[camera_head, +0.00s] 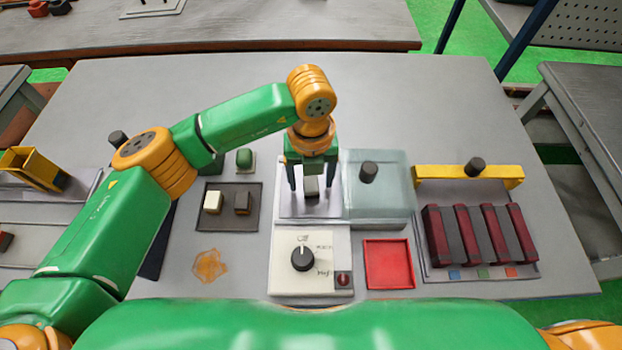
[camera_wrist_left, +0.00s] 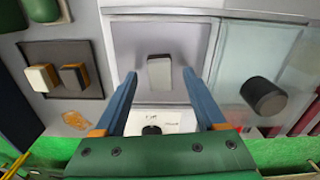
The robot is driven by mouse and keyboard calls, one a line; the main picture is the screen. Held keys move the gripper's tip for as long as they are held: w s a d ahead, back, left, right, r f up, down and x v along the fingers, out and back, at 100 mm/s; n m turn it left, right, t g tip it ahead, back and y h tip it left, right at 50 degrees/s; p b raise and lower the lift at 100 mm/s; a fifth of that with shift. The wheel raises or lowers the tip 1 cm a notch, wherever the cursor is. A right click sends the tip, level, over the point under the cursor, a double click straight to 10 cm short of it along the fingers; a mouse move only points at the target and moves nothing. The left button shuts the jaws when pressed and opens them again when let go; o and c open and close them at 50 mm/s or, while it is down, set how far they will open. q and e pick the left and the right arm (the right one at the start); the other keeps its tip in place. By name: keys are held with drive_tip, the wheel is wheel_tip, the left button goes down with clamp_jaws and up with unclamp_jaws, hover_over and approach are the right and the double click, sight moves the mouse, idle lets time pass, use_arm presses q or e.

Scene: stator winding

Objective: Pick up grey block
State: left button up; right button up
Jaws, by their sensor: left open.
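A small grey block (camera_head: 311,187) stands on a light plate (camera_head: 290,208) behind the white control panel. In the left wrist view the grey block (camera_wrist_left: 160,72) lies ahead of the two fingertips, near the middle of the plate. My left gripper (camera_head: 312,190) points down over the plate with one finger on each side of the block in the head view. It is open and empty, and I see no contact with the block. The left wrist view shows the same gripper (camera_wrist_left: 162,88) with its fingers spread. My right gripper is not in view.
A glass-like box (camera_head: 390,208) with a dark knob stands right of the plate. A dark tray (camera_head: 229,222) with two small blocks lies left. The panel (camera_head: 285,270) with a dial and a red tray (camera_head: 388,264) are in front. A rack (camera_head: 485,274) of dark red bars stands right.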

use_arm(q)
drive_tip(key=shift+f, duration=0.4)
clamp_jaws()
drive_tip(key=shift+r, duration=0.1)
